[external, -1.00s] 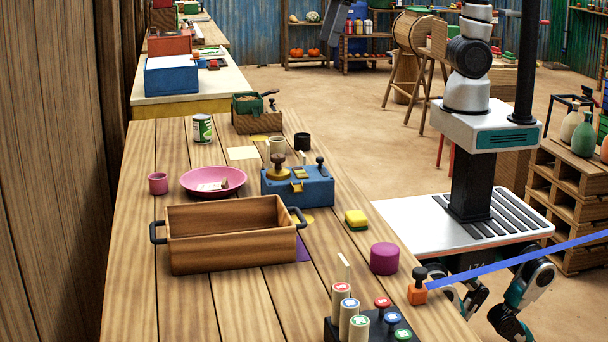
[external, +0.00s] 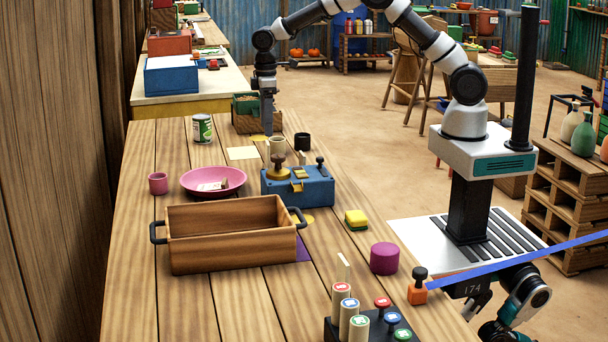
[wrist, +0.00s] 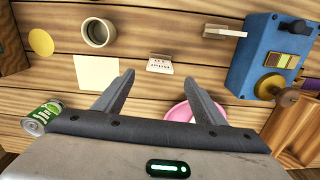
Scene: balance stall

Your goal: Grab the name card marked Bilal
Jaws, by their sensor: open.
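A small white card (wrist: 160,66) with dark lettering stands on the table, upside down in the wrist view and too small to read surely as Bilal. It lies between and just beyond my fingertips. My gripper (wrist: 158,77) is open and empty, pointing down over the table. In the external view my gripper (external: 267,130) hangs at the far end, behind the beige cup (external: 277,146). Another whitish piece (external: 212,186) lies on the pink plate (external: 190,190); its marking cannot be read. A third pale upright piece (external: 303,157) stands behind the blue box.
The blue box (external: 315,190) with knobs and the wooden crate (external: 230,247) stand nearer the camera. The green can (wrist: 41,117) is left in the wrist view. A flat cream sheet (wrist: 97,72) lies by the beige cup. A black cup (external: 302,141) stands nearby.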

